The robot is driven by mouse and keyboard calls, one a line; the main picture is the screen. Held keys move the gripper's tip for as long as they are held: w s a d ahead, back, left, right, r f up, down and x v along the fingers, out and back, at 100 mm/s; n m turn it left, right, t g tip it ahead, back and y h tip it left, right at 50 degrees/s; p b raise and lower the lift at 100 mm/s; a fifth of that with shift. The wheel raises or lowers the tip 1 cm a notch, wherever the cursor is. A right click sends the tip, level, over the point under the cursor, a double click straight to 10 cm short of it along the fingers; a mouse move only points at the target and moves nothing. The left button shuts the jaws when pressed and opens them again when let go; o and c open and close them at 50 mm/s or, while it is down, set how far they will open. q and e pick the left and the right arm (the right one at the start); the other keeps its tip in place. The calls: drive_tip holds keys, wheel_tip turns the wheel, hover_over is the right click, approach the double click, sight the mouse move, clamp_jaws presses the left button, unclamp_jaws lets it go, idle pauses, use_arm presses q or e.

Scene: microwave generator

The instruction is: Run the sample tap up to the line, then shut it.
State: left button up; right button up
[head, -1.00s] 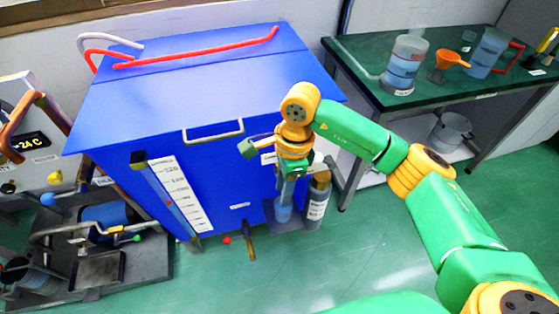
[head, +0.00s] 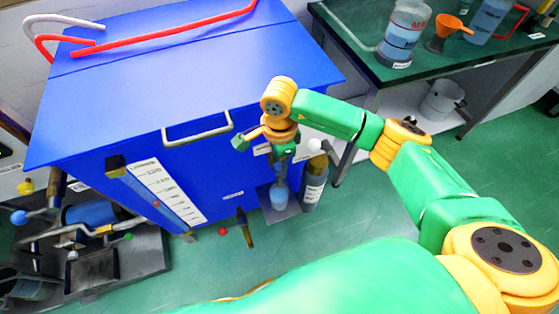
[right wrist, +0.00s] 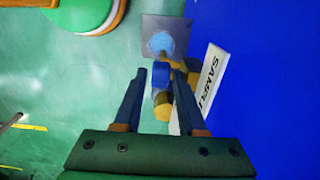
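The sample tap's blue handle (right wrist: 161,75) sits on a brass-yellow body beside the white SAMPLE label (right wrist: 212,78) on the blue cabinet. My right gripper (right wrist: 158,70) is open, with one finger on each side of the handle. The right finger looks very close to it; touching I cannot tell. In the head view my right gripper (head: 283,160) hides most of the tap. The sample jar (head: 279,198) stands below on a grey plate, with blue showing in it; it also shows in the right wrist view (right wrist: 160,43). Its line and any stream cannot be made out. My left gripper is out of view.
The blue cabinet (head: 140,95) has a front handle (head: 197,133) and a scale gauge (head: 165,190). A grey labelled cylinder (head: 314,185) stands right of the jar. A green-topped table (head: 360,60) with vessels is at right. Pipework (head: 75,235) is at lower left.

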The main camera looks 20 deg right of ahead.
clamp_jaws()
drive_tip(key=shift+a+f+h+b, duration=0.2)
drive_tip(key=shift+a+h+b, duration=0.1)
drive_tip(key=shift+h+b, duration=0.7)
drive_tip(key=shift+r+h, duration=0.1)
drive_tip(key=shift+h, duration=0.3)
drive_tip(key=shift+r, duration=0.1)
drive_tip(key=shift+o, duration=0.2)
unclamp_jaws()
